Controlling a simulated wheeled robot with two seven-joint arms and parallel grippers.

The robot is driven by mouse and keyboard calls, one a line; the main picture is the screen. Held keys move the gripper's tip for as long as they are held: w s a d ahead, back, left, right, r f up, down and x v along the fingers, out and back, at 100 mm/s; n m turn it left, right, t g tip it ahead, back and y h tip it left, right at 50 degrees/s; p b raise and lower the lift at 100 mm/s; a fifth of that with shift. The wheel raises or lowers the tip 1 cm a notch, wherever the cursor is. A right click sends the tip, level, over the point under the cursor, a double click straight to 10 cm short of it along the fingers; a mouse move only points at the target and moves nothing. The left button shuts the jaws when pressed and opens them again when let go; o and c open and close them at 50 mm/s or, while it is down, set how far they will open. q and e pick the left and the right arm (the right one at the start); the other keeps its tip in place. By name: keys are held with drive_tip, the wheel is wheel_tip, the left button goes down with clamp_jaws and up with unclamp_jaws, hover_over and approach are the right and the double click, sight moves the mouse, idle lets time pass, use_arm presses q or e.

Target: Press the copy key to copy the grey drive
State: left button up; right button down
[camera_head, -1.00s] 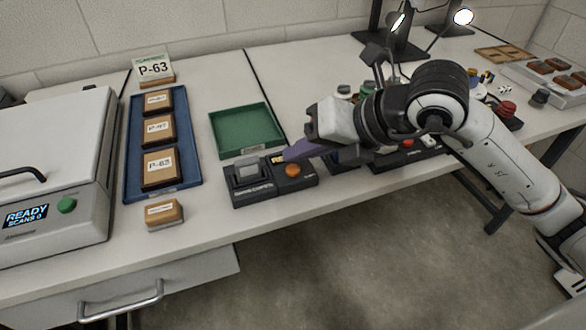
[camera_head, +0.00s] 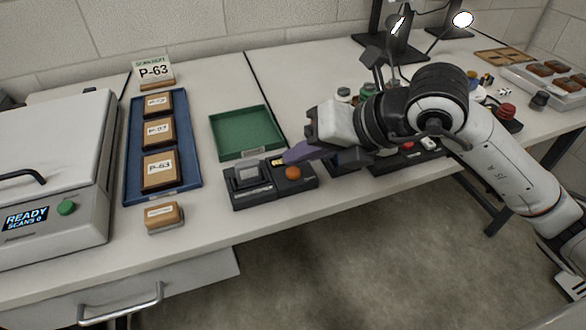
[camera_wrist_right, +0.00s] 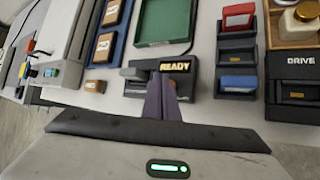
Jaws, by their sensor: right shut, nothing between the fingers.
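The dark copy station (camera_head: 252,198) stands near the front edge of the table. A grey drive (camera_head: 247,174) sits in its left slot, and a round orange key (camera_head: 293,173) is on its right part. A small display (camera_wrist_right: 174,67) reads READY in the right wrist view. My right gripper (camera_head: 287,158) is shut and empty, its purple fingers just behind and above the orange key in the head view. I cannot tell whether they touch it. My left gripper is not in view.
A green tray (camera_head: 214,142) lies behind the station. A blue tray (camera_head: 130,188) with labelled boxes and a scanner (camera_head: 85,225) stand to the left. Red (camera_wrist_right: 238,18) and blue (camera_wrist_right: 237,83) blocks sit in dark holders to the right.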

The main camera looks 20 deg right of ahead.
idle(0.5)
drive_tip(key=shift+f, duration=0.1)
drive_tip(key=shift+f+b, duration=0.4)
drive_tip(key=shift+b, duration=0.15)
drive_tip(key=shift+r, duration=0.1)
idle(0.3)
drive_tip(key=shift+f+b, duration=0.45)
drive_tip(key=shift+f, duration=0.05)
drive_tip(key=shift+r, duration=0.1)
idle(0.4)
drive_tip(key=shift+r+p, duration=0.6)
drive_tip(key=shift+r, duration=0.2)
